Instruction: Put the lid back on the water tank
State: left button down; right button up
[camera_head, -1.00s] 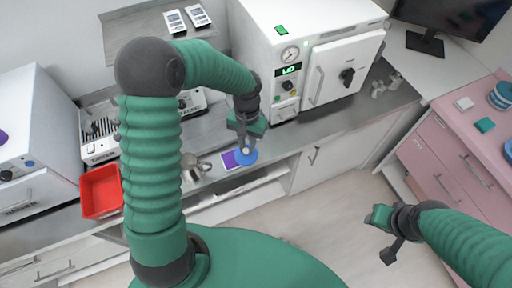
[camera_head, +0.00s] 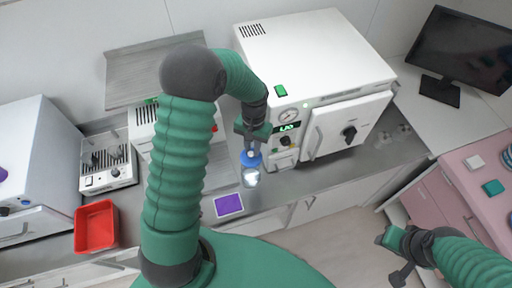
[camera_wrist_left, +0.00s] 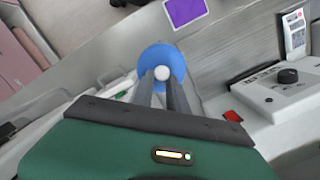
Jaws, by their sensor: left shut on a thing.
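The blue round lid (camera_head: 251,161) hangs in my left gripper (camera_head: 251,150), above the counter in front of the white steriliser. In the left wrist view the lid (camera_wrist_left: 150,58) shows as a blue disc, and both fingers are shut on its white knob (camera_wrist_left: 162,73). Just below the lid in the head view is a shiny pale thing (camera_head: 252,179); I cannot tell whether it is the water tank or whether the lid touches it. My right gripper (camera_head: 388,257) is open and empty at the lower right, away from the counter.
The white steriliser (camera_head: 330,75) stands close behind the lid. A purple pad (camera_head: 229,205) lies at the counter's front edge, a red bin (camera_head: 96,226) to the left. A grilled device (camera_head: 107,162) stands at the left; my left arm hides part of the counter. Bare counter (camera_head: 325,175) lies right.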

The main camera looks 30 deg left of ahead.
aim_at(252, 159)
pick_arm(q)
jog(key=shift+s+a+f+b, duration=0.1)
jog(key=shift+s+f+b, duration=0.55)
jog(key=shift+f+b, duration=0.3)
jog(key=f+b, duration=0.2)
jog(key=f, duration=0.2)
jog(key=shift+w+d+f+b, duration=0.1)
jog(key=shift+w+d+b, duration=0.1)
jog(key=shift+w+b, duration=0.15)
jog(key=shift+s+a, duration=0.1)
pick_arm(e)
jog(key=f, duration=0.2)
jog(key=s+f, duration=0.1)
jog(key=f, duration=0.1)
jog(key=shift+s+a+f, duration=0.1)
jog(key=shift+f, duration=0.15)
jog(key=shift+w, duration=0.2)
pick_arm(q)
jog(key=shift+d, duration=0.2)
pick_arm(e)
jog(key=shift+s+r, duration=0.15)
jog(key=shift+r, duration=0.05)
